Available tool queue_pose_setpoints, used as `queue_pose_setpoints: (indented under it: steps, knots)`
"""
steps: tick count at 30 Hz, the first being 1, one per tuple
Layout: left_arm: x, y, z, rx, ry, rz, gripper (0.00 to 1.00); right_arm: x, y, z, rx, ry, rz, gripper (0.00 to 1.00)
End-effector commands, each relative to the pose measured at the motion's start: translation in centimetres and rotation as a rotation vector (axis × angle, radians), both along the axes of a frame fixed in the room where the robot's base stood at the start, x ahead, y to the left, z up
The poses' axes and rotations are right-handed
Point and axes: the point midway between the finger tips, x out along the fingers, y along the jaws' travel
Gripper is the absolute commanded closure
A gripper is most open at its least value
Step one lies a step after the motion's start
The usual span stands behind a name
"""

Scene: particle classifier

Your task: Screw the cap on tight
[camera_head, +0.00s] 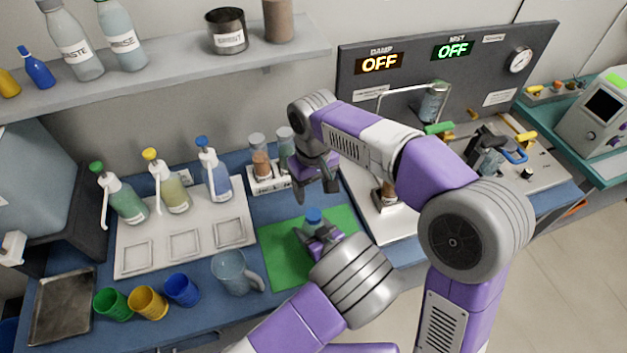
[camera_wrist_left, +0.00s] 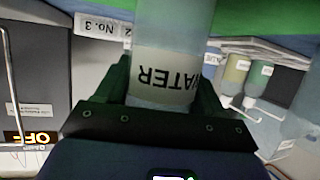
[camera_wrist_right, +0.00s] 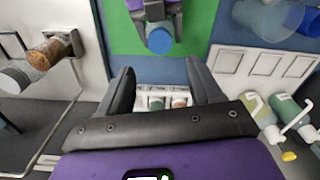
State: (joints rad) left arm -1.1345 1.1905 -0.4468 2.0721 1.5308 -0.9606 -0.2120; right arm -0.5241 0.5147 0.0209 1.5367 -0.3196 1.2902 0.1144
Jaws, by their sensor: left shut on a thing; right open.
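A clear bottle labelled WATER (camera_wrist_left: 163,78) is between the fingers of my left gripper (camera_head: 320,238), over the green mat (camera_head: 280,250). Its blue cap (camera_head: 314,214) shows above the left fingers in the head view; the cap also shows in the right wrist view (camera_wrist_right: 160,40). Whether the cap is tight cannot be told. My right gripper (camera_head: 315,190) is open and empty, above and behind the cap; its spread fingers show in the right wrist view (camera_wrist_right: 160,78), apart from the cap.
Pump bottles (camera_head: 170,190) stand on a white tray (camera_head: 150,258) at the left. A clear jug (camera_head: 230,272) and coloured cups (camera_head: 148,302) are at the front. A white rack (camera_head: 265,184) holds vials behind the mat. A machine panel (camera_head: 400,70) is at the back right.

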Motion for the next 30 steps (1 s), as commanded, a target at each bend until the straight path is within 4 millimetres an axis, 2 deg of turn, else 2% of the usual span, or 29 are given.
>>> queue_pose_setpoints:
  steps: [3,6,15,16,21,30]
  knots:
    - [0.0,0.0,0.0,-0.001,-0.002,-0.001,1.00,0.0,0.0,1.5,0.001,-0.001,0.000,0.35]
    - [0.0,0.0,0.0,-0.001,-0.002,-0.001,1.00,0.0,0.0,2.0,0.000,0.000,0.000,0.35]
    - [0.0,0.0,0.0,-0.001,-0.002,-0.001,1.00,0.0,0.0,2.2,-0.001,0.001,0.000,0.35]
    - [0.0,0.0,0.0,-0.001,-0.002,-0.001,0.29,0.0,0.0,2.2,-0.001,0.001,0.000,0.35]
    - [0.0,0.0,0.0,0.000,-0.001,0.000,0.03,0.0,0.0,2.2,-0.001,0.001,0.000,0.35]
    - [-0.1,-0.1,0.1,0.000,0.000,-0.001,0.02,0.0,0.0,2.2,-0.001,0.001,0.000,0.35]
